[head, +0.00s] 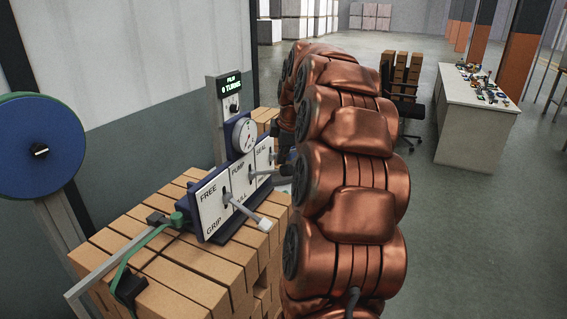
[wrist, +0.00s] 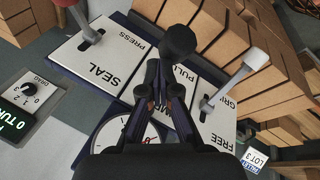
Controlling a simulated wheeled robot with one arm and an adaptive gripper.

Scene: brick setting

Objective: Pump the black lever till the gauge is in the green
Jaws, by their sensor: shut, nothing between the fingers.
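The lever panel has FREE/GRIP, PUMP/PULL and SEAL/PRESS plates. The black lever shows its round knob (wrist: 178,42) in the wrist view, sticking out from the middle PUMP plate; in the head view my arm hides its end. My gripper (wrist: 153,68) is shut and empty, its fingertips close beside the black lever over the PUMP plate; I cannot tell whether they touch. In the head view my arm mostly covers the gripper. The round white gauge (head: 243,134) sits above the PUMP plate. My gripper partly covers it in the wrist view, and I cannot read its zone.
A pale-knobbed lever (head: 265,224) sticks out from the FREE/GRIP plate. A red lever (wrist: 66,3) stands on the SEAL plate. A display (head: 231,87) reads 0 turns. Stacked bricks (head: 180,285) lie under the panel, with a green strap at left. A white workbench (head: 470,135) stands far right.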

